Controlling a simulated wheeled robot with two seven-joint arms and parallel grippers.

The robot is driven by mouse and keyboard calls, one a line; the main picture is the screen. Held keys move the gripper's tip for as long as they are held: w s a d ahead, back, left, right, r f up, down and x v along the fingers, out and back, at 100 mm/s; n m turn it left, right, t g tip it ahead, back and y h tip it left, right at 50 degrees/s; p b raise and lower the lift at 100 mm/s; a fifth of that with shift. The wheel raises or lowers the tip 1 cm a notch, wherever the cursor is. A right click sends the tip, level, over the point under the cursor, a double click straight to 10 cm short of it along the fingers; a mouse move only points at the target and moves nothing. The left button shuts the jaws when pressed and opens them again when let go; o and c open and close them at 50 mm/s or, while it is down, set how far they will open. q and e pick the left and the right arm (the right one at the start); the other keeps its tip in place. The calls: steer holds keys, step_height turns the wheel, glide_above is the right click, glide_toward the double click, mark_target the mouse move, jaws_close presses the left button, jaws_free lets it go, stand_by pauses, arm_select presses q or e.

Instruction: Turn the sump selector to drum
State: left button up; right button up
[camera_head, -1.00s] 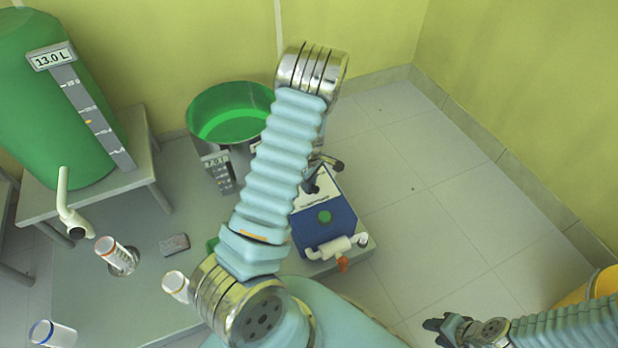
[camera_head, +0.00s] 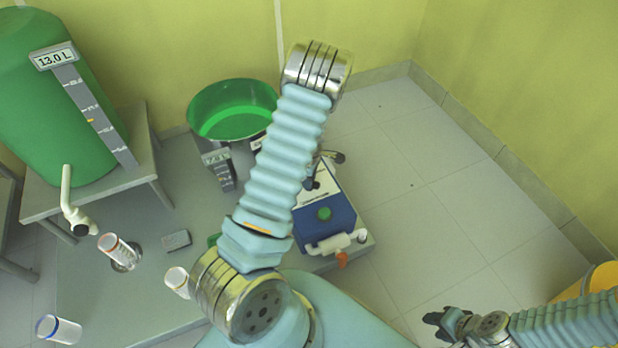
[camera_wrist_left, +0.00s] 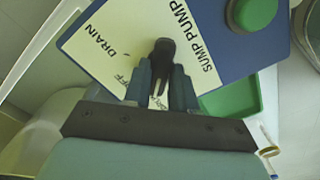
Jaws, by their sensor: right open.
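The sump selector is a dark lever (camera_wrist_left: 163,52) on a cream label panel (camera_wrist_left: 105,48) reading "SUMP PUMP" and "DRAIN", with "OFF" partly readable. Another word between my fingers is mostly covered. My left gripper (camera_wrist_left: 161,84) has its two fingers on either side of the lever and looks shut on it. The panel is on the blue pump box (camera_head: 325,218), which has a green button (camera_head: 323,213). In the head view my left arm hides part of the box and its panel. My right gripper (camera_head: 437,322) is open and empty, low at the right.
A big green drum (camera_head: 45,105) with a "13.0 L" display is on a stand at left. Several small containers, a jar (camera_head: 117,247) among them, stand front left.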

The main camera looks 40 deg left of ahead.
arm_select(q)
steer(key=o, duration=0.4)
step_height(320, 180, up, 14)
steer(key=p, duration=0.3)
steer(key=shift+f, duration=0.1)
stand_by(0.3)
